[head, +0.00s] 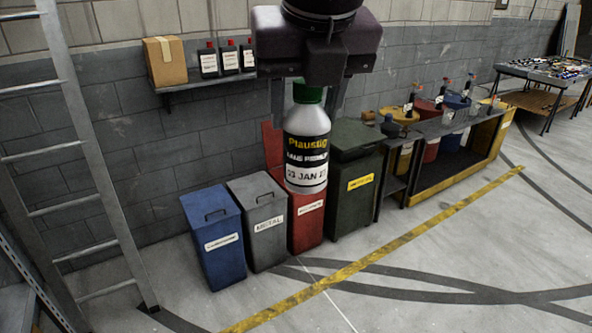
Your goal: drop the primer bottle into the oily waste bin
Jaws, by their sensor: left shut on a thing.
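My left gripper (306,106) comes down from the top middle of the head view. Its fingers are shut on the primer bottle (306,150), around its green cap and neck. The bottle is pale grey with a black label, and hangs upright. In the picture it overlaps the red bin (306,228), hiding most of that bin's top. A red panel, seemingly its raised lid, shows behind the bottle on the left. The red bin's white label is too small to read surely, so I cannot confirm it is the oily waste bin. My right gripper is not in view.
A blue bin (213,240) and a grey METAL bin (261,224) stand left of the red one, both lidded. A dark green bin (354,195) stands right. A ladder (85,150) leans at left. A wall shelf (205,82) holds a box and bottles. Floor in front is clear.

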